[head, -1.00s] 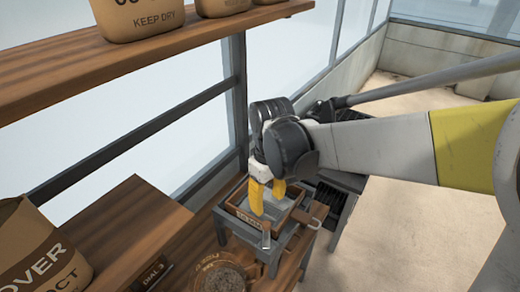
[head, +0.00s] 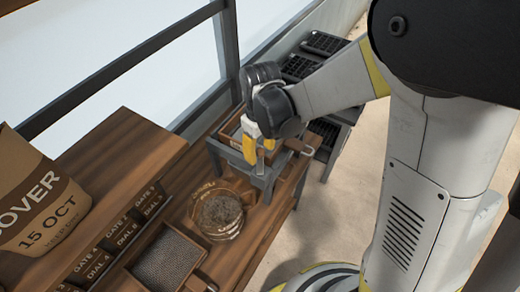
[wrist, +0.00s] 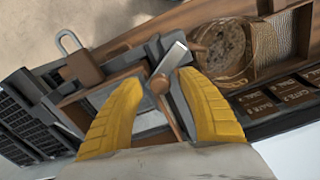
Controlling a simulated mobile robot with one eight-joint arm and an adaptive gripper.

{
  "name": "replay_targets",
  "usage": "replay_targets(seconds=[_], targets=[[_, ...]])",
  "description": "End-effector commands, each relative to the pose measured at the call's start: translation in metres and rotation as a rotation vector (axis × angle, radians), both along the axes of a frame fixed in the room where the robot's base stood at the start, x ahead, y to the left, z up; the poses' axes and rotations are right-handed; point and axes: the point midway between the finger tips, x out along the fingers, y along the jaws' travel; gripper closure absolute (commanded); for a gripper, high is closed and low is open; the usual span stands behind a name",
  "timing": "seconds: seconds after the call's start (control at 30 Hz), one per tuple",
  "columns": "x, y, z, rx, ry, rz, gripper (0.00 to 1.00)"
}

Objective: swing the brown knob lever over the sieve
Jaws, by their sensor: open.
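My gripper (head: 261,154) points down over a wood-framed tray on a grey stand (head: 225,152), its yellow fingers spread apart. In the wrist view, the fingers (wrist: 160,82) have a brown knob (wrist: 160,85) between or just below their tips. A shiny flat metal lever piece (wrist: 174,58) rises beside the knob. I cannot tell whether a finger touches either. The lever's metal end (head: 268,144) shows beside a finger in the head view. A wood-framed mesh sieve (head: 165,258) lies at the lower left; its mesh also shows at the wrist view's right (wrist: 281,42).
A round clear container of brown material (head: 221,214) stands near the stand. A row of gate and dial labels (head: 118,232) runs left of it. A paper sack (head: 42,205) stands at the left.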

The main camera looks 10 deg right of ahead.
Motion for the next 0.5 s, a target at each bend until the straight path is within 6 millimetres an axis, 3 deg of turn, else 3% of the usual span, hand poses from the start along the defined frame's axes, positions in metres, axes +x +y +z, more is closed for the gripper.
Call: replay_targets(seconds=[0.1, 0.23, 0.27, 0.5], targets=[[-0.0001, -0.0001, 0.0003, 0.000, 0.000, 0.000, 0.55], [-0.0001, -0.0001, 0.0004, 0.000, 0.000, 0.000, 0.95], [-0.0001, -0.0001, 0.0004, 0.000, 0.000, 0.000, 1.00], [-0.0009, -0.0034, -0.0009, 0.000, 0.000, -0.067, 1.00]])
